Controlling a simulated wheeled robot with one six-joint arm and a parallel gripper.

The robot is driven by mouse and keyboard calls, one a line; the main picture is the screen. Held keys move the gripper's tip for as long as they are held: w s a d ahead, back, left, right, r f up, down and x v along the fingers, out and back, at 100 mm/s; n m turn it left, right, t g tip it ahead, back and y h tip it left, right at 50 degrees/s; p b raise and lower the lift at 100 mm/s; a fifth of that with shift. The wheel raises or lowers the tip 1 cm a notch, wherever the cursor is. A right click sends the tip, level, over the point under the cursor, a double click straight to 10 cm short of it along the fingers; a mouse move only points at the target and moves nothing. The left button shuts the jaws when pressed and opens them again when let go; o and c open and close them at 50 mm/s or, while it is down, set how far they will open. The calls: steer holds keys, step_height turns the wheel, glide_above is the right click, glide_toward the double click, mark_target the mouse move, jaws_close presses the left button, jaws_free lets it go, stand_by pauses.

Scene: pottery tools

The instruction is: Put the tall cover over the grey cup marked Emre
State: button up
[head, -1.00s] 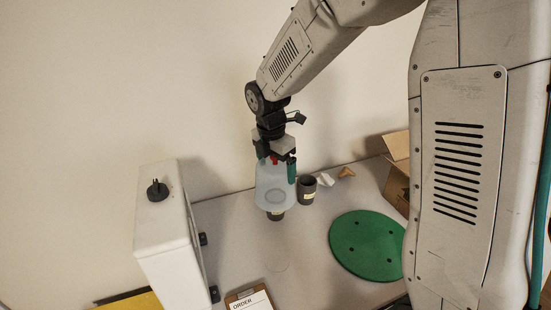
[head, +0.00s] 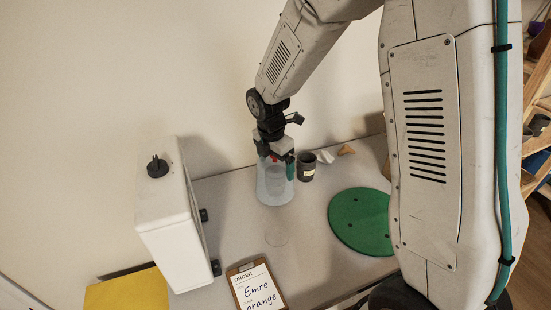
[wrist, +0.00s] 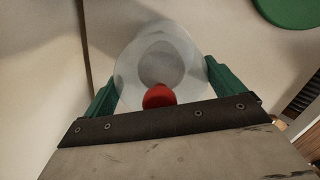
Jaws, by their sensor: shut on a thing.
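The tall cover (head: 264,192) is a translucent, pale tapered shell with a red knob (wrist: 159,97) on top. My gripper (head: 276,158) is shut on the cover at its top; the green fingers stand either side of the red knob. The cover is upright and around a cup, whose round, blurred shape shows through its wall. The cover's rim looks at or very near the table; I cannot tell if it touches. No name on the enclosed cup can be read. Another dark grey cup (head: 306,172) with a pale label stands uncovered just to the right.
An order clipboard (head: 257,288) reads "Emre orange". A white box-shaped appliance (head: 172,225) stands left, a green round board (head: 362,222) right. Small white and tan objects (head: 346,150) lie behind the grey cup. The table in front of the cover is clear, with a faint ring on it.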

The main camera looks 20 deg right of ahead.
steer(key=shift+f, duration=0.15)
steer(key=o, duration=0.6)
steer(key=shift+o, duration=0.2)
steer(key=r, duration=0.7)
steer(key=shift+s+a+r, duration=0.2)
steer(key=shift+a+r, duration=0.15)
steer(key=shift+a, duration=0.05)
